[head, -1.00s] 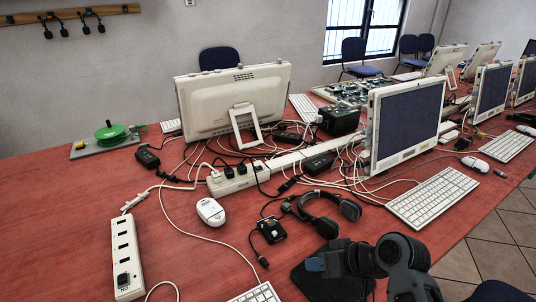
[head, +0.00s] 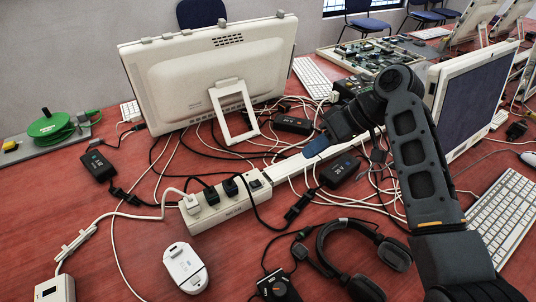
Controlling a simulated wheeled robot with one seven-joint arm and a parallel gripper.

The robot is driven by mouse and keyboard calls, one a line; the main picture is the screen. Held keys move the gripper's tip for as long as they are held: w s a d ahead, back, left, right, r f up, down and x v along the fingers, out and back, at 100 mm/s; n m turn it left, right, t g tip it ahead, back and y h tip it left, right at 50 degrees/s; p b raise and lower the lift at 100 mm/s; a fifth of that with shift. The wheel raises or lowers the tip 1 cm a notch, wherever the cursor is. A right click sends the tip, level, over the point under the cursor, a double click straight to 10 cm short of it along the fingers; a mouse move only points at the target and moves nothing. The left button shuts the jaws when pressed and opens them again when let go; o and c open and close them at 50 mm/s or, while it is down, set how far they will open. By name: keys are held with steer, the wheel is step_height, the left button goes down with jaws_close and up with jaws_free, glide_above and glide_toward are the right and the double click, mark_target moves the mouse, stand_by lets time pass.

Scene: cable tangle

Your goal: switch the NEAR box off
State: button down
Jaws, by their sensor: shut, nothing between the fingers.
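A white socket box (head: 222,207) with black and white plugs in it lies mid-table in the head view. Small print on its front side is too small to read surely. A dark rocker switch (head: 254,184) sits at its right end; its position is unclear. My gripper (head: 316,148) is shut and empty, its blue tip over the white trunking, to the right of and beyond the switch. The gripper appears apart from the box. A second white strip (head: 55,290) shows only its end at the lower left. I cannot tell for sure which is the NEAR box.
A monitor back (head: 210,75) stands behind the box. Black adapters (head: 340,171) and tangled cables lie around the trunking. A white mouse (head: 186,267) and headphones (head: 350,250) lie in front. Another monitor (head: 472,95) stands at the right.

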mark_target(255, 183)
steer(key=shift+w+r, duration=0.1)
steer(key=shift+w, duration=0.25)
steer(key=x, duration=0.9)
steer(key=shift+a, duration=0.1)
steer(key=a, duration=0.1)
steer(key=s+a+p, duration=0.1)
steer(key=shift+s+a, duration=0.3)
steer(key=shift+a, duration=0.1)
steer(key=shift+s+a, duration=0.3)
steer(key=shift+a, duration=0.2)
steer(key=shift+p, duration=0.3)
